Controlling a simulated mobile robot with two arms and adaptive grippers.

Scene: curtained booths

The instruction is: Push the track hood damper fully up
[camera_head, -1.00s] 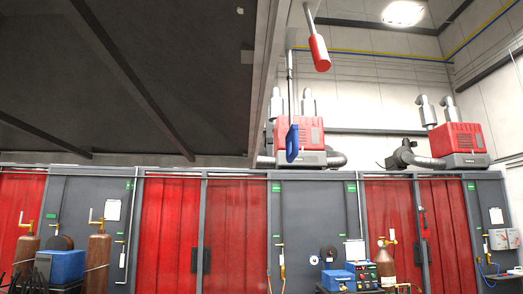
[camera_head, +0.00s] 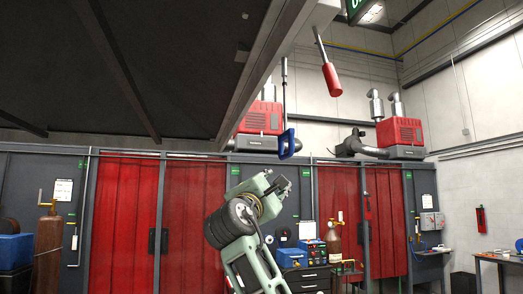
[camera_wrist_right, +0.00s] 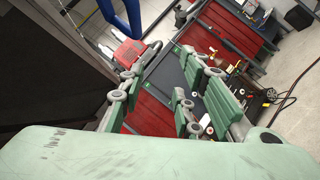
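The dark track hood (camera_head: 190,60) slopes across the upper left of the head view. Two levers hang at its right edge: a rod with a red grip (camera_head: 332,80) and a rod with a blue loop handle (camera_head: 287,144). No label shows which works the damper. My right gripper (camera_head: 278,186) is below the blue handle in the head view, apart from it. In the right wrist view the gripper (camera_wrist_right: 165,85) is open, with nothing between its fingers. Blue bars (camera_wrist_right: 124,14) show beyond it at the top. My left gripper is out of view.
Red-curtained booths (camera_head: 190,210) stand behind, with red extraction units (camera_head: 400,134) on top. A gas cylinder (camera_head: 335,242) and a blue welding unit (camera_head: 290,257) are beyond my arm. Open air surrounds the handles.

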